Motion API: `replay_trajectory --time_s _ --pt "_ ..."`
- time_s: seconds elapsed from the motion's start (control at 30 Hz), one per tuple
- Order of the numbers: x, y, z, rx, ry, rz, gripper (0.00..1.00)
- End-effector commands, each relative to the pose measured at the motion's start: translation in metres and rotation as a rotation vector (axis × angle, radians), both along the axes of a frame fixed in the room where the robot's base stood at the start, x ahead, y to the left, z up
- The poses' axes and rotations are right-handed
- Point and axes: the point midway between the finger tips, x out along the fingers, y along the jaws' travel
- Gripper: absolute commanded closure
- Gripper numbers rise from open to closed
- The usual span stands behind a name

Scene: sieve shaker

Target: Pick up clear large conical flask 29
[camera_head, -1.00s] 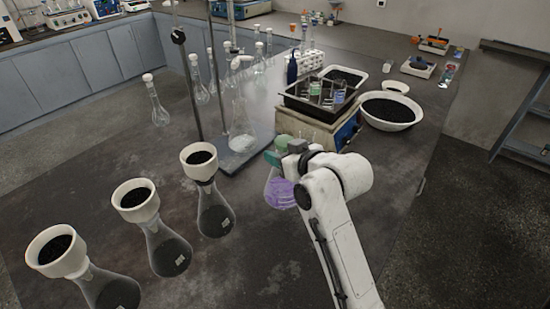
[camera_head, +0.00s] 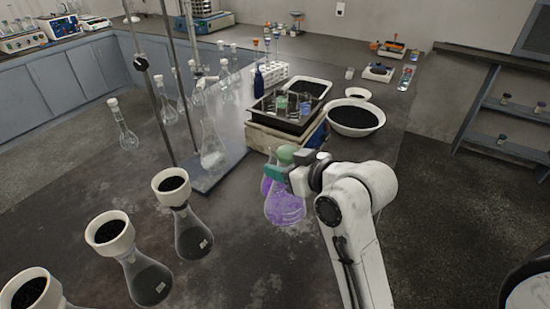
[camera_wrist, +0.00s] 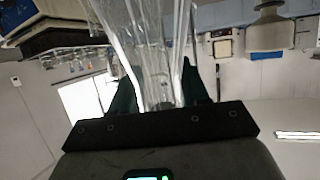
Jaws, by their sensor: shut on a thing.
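A clear conical flask (camera_head: 286,207) with purple showing in its lower part is at my gripper (camera_head: 279,170), in the middle of the head view. My teal fingers are closed at its neck. A rounded green piece (camera_head: 286,154) sits at the top there; I cannot tell if it is a stopper or a finger. More purple glass shows just behind to the left, partly hidden. In the wrist view, clear glass (camera_wrist: 152,50) stands between my dark green fingers (camera_wrist: 160,88). Whether the flask's base touches the bench is unclear.
Several flasks with white funnels of black grains (camera_head: 172,186) stand at lower left. A metal stand (camera_head: 190,80) with a clear flask (camera_head: 212,145) is behind left. A black tray (camera_head: 285,115) and a white bowl of black grains (camera_head: 354,118) lie beyond my gripper. Bench lower centre is clear.

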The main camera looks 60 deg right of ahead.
Motion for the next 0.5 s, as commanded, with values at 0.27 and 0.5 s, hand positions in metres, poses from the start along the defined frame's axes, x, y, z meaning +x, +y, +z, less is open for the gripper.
replay_trajectory --time_s 0.27,0.5 --pt "-0.014 0.000 0.010 0.001 0.000 -0.001 1.00" --pt "-0.023 0.000 0.013 -0.001 -0.001 -0.001 1.00"
